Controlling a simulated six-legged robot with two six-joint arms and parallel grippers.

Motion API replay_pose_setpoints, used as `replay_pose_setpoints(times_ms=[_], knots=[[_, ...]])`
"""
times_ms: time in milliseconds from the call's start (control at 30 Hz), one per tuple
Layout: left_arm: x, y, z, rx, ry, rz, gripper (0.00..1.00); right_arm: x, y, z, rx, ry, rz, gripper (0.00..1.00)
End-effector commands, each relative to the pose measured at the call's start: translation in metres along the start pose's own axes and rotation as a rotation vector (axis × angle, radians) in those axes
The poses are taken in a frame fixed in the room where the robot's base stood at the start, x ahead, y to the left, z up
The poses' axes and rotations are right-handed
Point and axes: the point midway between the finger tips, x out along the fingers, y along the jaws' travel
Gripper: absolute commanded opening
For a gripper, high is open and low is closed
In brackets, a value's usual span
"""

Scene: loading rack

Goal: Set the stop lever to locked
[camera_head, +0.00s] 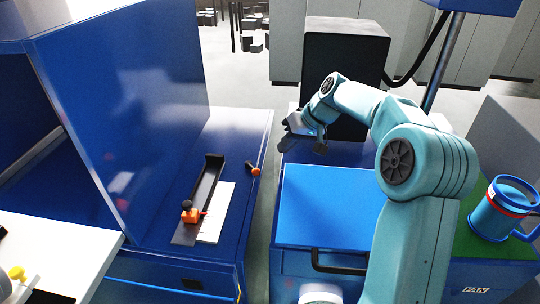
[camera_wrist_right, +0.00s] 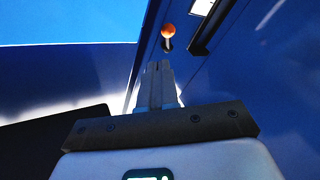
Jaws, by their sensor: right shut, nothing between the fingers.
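A small orange-tipped lever (camera_head: 253,169), which looks like the stop lever, sits near the right edge of the blue bench top. In the right wrist view, its orange knob (camera_wrist_right: 168,31) shows just beyond the fingertips, on a short stem over a dark base. I cannot tell which setting it is in. My right gripper (camera_head: 288,125) is beyond the lever and to its right, apart from it. Its fingers (camera_wrist_right: 158,68) are together, shut and empty, pointing toward the knob. My left gripper is not in view.
A tall blue panel (camera_head: 130,110) stands left. A gap separates the bench from a blue-topped cabinet (camera_head: 325,205). A blue mug (camera_head: 505,208) stands right.

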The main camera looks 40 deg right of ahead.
Motion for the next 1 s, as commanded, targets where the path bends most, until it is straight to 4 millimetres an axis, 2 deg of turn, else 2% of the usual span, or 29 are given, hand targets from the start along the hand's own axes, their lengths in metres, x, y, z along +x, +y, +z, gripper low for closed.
replay_pose_setpoints(times_ms=[167,400,600,733,1000], knots=[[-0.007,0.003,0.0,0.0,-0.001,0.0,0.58,0.02,-0.004,0.004,0.0,-0.006,-0.002,0.0],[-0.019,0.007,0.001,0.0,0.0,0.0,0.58,0.064,-0.005,0.006,0.001,-0.006,-0.002,0.0],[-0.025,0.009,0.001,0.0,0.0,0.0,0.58,0.09,-0.004,0.005,0.0,-0.004,-0.001,0.0],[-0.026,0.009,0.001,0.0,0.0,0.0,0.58,0.097,-0.004,0.004,0.0,-0.002,-0.001,0.0],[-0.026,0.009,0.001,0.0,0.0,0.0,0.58,0.099,-0.002,0.003,0.0,-0.001,0.0,0.0]])
